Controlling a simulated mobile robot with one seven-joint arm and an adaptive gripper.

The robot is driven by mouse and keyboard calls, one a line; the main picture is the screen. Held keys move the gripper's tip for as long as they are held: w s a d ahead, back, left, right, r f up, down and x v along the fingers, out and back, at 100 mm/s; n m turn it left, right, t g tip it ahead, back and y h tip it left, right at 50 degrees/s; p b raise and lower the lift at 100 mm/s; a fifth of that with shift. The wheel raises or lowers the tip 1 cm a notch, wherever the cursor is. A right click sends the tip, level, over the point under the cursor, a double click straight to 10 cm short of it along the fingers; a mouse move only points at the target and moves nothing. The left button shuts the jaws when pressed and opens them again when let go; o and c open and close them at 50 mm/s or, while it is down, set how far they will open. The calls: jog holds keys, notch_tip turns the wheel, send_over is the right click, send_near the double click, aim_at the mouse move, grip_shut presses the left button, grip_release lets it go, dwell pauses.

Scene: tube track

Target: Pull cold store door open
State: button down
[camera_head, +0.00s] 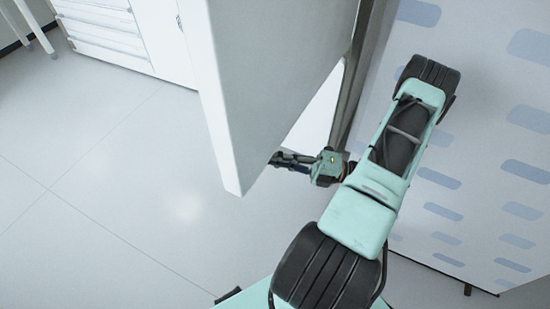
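The cold store door (275,75) is a thick white panel in the upper middle of the head view. It stands ajar, with a bright gap (320,110) between it and the grey metal frame (352,80) on its right. My gripper (284,160) is at the end of my mint-green arm, by the lower right edge of the door, and points left. Its fingertips are small and dark, and seem partly hidden by the door edge. I cannot tell whether they touch the door or how far apart they are. The door handle is not visible.
A white wall with blue rounded patches (470,150) stands close to the right of my arm. White drawers (105,30) stand at the upper left, with white legs of some furniture (30,28) beyond. The pale tiled floor (110,170) to the left is clear.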

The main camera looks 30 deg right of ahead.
jog(key=shift+d, duration=0.1)
jog(key=c, duration=2.3)
grip_release()
jog(key=v, duration=1.2)
jog(key=shift+s, duration=0.1)
